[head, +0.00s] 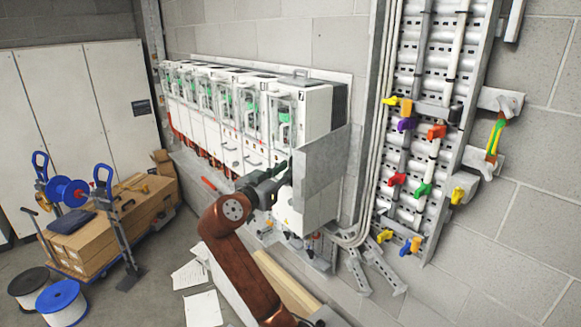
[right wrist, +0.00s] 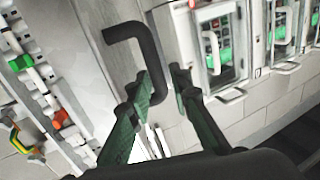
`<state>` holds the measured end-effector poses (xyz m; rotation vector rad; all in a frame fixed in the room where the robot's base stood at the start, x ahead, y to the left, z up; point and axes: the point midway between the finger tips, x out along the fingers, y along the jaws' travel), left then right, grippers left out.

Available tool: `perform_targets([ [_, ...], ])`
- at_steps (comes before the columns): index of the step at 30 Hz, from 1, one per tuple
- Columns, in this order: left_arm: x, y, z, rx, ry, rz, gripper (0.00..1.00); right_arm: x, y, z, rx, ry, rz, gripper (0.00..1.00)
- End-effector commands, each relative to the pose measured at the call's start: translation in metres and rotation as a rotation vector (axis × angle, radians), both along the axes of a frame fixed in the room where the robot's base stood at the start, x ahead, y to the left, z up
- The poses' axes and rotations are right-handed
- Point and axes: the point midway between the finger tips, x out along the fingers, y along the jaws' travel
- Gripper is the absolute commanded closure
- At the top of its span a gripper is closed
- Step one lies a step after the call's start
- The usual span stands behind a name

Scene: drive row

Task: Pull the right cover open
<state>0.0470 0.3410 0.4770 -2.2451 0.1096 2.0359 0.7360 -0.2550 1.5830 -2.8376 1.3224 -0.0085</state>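The right cover (head: 320,165) is a plain grey panel at the right end of the row of white drives. Its face also shows in the right wrist view (right wrist: 95,35), pale and blurred. A black bent handle (right wrist: 128,33) stands on it. My right gripper (right wrist: 163,78) has its two dark green fingers apart, with the lower bar of the handle between them. I cannot tell whether either finger touches the bar. In the head view this gripper (head: 284,168) is at the left edge of the cover and the handle is largely hidden. My left gripper is not in view.
The white drives (head: 228,150) with clear windows run left along the wall. A rack with coloured clamps (head: 405,123) hangs at the right. A cart with boxes (head: 95,240) and cable spools (head: 62,303) stand at the left. Papers (head: 203,308) lie on the floor.

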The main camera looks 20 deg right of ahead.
Motion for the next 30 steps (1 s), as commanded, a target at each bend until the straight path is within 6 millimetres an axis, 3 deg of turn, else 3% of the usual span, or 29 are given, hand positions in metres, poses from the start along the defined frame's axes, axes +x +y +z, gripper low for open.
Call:
perform_targets([
  [6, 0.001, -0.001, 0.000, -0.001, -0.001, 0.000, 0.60, -0.030, 0.038, 0.000, 0.001, 0.000, 0.003, 0.81],
  [13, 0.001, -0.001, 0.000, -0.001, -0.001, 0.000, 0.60, -0.054, 0.064, 0.000, 0.001, 0.000, 0.001, 0.81],
  [30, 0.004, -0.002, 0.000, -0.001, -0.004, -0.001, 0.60, -0.062, 0.071, 0.000, 0.001, 0.000, -0.001, 0.81],
])
